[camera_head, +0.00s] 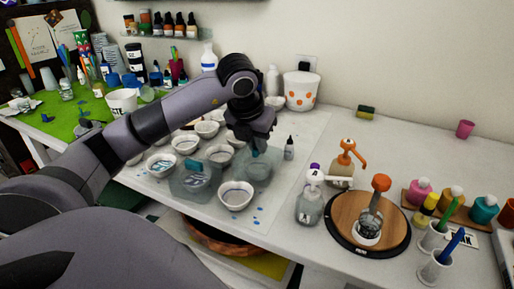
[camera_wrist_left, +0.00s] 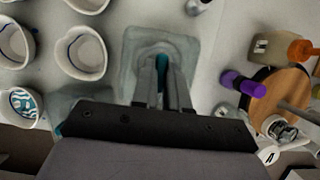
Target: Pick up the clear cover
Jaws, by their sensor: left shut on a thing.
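A clear cover (camera_head: 258,172), grey and see-through, is under my left gripper (camera_head: 256,150) near the middle of the table in the head view. In the left wrist view the clear cover (camera_wrist_left: 143,42) spreads around the fingertips of my left gripper (camera_wrist_left: 162,75), with a teal part between them. The left gripper is shut on this cover. I cannot tell whether the cover touches the table. A second clear cover (camera_head: 178,188) stands to its left over a blue-patterned dish. My right gripper is not in view.
Several white bowls stand close by, one (camera_head: 236,195) just in front. Pump bottles (camera_head: 309,210) and a round wooden board (camera_head: 345,212) stand farther right. The back right tabletop is mostly clear.

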